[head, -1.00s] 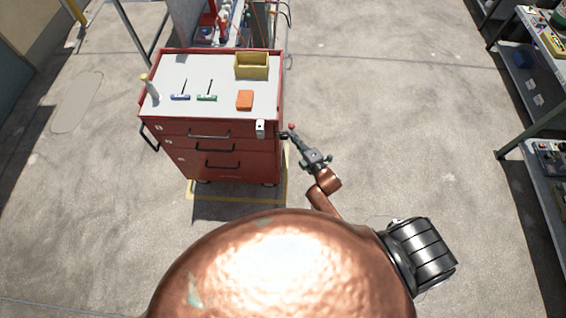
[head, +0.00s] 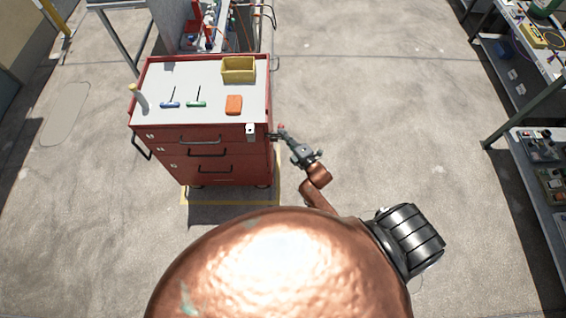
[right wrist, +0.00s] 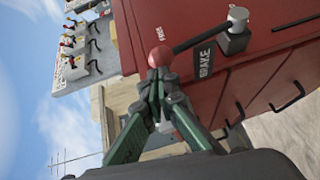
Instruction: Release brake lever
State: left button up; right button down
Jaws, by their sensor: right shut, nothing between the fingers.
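The brake lever is on the right side of a red tool cart (head: 225,160). In the right wrist view it has a red ball knob (right wrist: 160,56), a dark rod and a grey pivot (right wrist: 238,16), beside a black plate marked BRAKE (right wrist: 205,58). My right gripper (right wrist: 160,80) is shut and empty, its fingertips right at the knob; I cannot tell if they touch it. In the head view my right gripper (head: 288,136) is at the cart's right side, largely covering the knob (head: 281,126). My left gripper is not in view.
The cart top holds a yellow bin (head: 238,70), an orange block (head: 234,105), and blue (head: 170,104) and green (head: 196,104) T-handle tools. A shelf (head: 535,130) stands far right. The concrete floor (head: 390,110) between is clear.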

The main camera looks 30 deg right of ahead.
jog(key=s+a+r+p, duration=0.1)
jog(key=s+r, duration=0.1)
jog(key=s, duration=1)
jog(key=shift+s+a+r, duration=0.15)
jog(key=shift+s+r, duration=0.05)
jog(key=shift+s, duration=0.2)
jog(key=s+d+f+m+g+h+b, duration=0.1)
jog(key=s+f+m+g, duration=0.2)
jog(key=s+f, duration=0.55)
jog(key=s+f+m+g, duration=0.2)
jog(key=s+f+m, duration=0.1)
jog(key=f, duration=1.1)
jog(key=s+d+f+m+g+h+b, duration=0.1)
jog(key=s+f+m+g, duration=0.3)
jog(key=f, duration=0.7)
jog(key=s+f+m+g, duration=0.2)
jog(key=s+f, duration=0.3)
jog(key=s, duration=0.4)
jog(key=s+f+m+g, duration=0.2)
jog(key=s+f, duration=0.3)
jog(key=s, duration=0.5)
jog(key=s+f+m+g, duration=0.2)
jog(key=s+f, duration=0.3)
jog(key=s, duration=0.5)
jog(key=shift+s+d+m+g+b, duration=0.15)
jog(key=shift+d+m+g+b, duration=0.3)
jog(key=shift+m, duration=0.15)
